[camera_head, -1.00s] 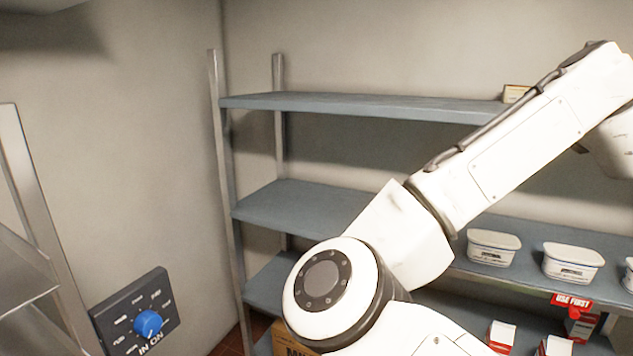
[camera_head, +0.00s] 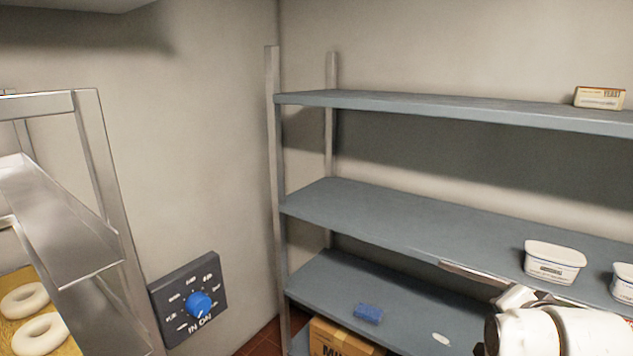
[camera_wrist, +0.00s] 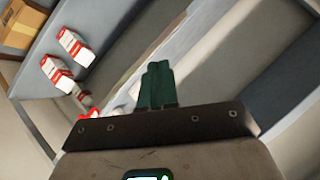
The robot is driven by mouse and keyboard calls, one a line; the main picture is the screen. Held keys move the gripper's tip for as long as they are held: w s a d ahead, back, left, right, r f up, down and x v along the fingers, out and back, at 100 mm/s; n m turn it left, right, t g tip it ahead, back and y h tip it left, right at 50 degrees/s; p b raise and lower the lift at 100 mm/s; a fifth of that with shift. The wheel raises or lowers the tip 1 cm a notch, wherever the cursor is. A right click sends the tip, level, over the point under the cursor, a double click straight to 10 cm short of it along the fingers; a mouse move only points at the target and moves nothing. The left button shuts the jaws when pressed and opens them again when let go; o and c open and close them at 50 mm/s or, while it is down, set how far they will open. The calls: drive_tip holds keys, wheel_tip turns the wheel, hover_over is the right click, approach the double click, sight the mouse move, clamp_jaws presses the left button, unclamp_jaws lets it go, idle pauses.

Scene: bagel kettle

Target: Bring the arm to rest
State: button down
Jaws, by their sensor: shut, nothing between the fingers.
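My gripper (camera_wrist: 157,84) shows in the wrist view. Its two dark green fingers are together, with nothing between them. In the head view only a white part of my arm shows at the lower right, in front of the shelves. The gripper itself is not visible there. In the wrist view the fingers are in front of a shelf edge, and I cannot tell how far they are from it.
The grey-blue shelf unit (camera_head: 390,216) holds white tubs (camera_head: 553,262), a yeast box (camera_head: 599,98), a blue item (camera_head: 368,313) and a cardboard box (camera_head: 340,338). Red-and-white cartons (camera_wrist: 75,46) show in the wrist view. A dial panel (camera_head: 188,298) is on the wall; a metal rack (camera_head: 104,180) with bagels (camera_head: 40,334) is left.

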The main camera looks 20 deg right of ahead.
drive_tip(key=s+a+f+n+g+y, duration=0.2)
drive_tip(key=s+a+f+n, duration=0.3)
drive_tip(key=f, duration=0.4)
drive_tip(key=s+a+f+n+g+y, duration=0.1)
drive_tip(key=s+a+f+n+g, duration=0.2)
drive_tip(key=s+f, duration=0.5)
drive_tip(key=s+a+f+n+g+y, duration=0.1)
drive_tip(key=s+a+f+n+g, duration=0.1)
drive_tip(key=s, duration=0.5)
drive_tip(key=s+a+f+n+g+y, duration=0.1)
drive_tip(key=s+a+f+n, duration=0.3)
drive_tip(key=f, duration=0.5)
drive_tip(key=s+a+g, duration=0.1)
drive_tip(key=s+a, duration=0.1)
drive_tip(key=s, duration=0.1)
drive_tip(key=shift+s+b, duration=0.2)
drive_tip(key=shift+b, duration=0.1)
drive_tip(key=shift+f, duration=0.1)
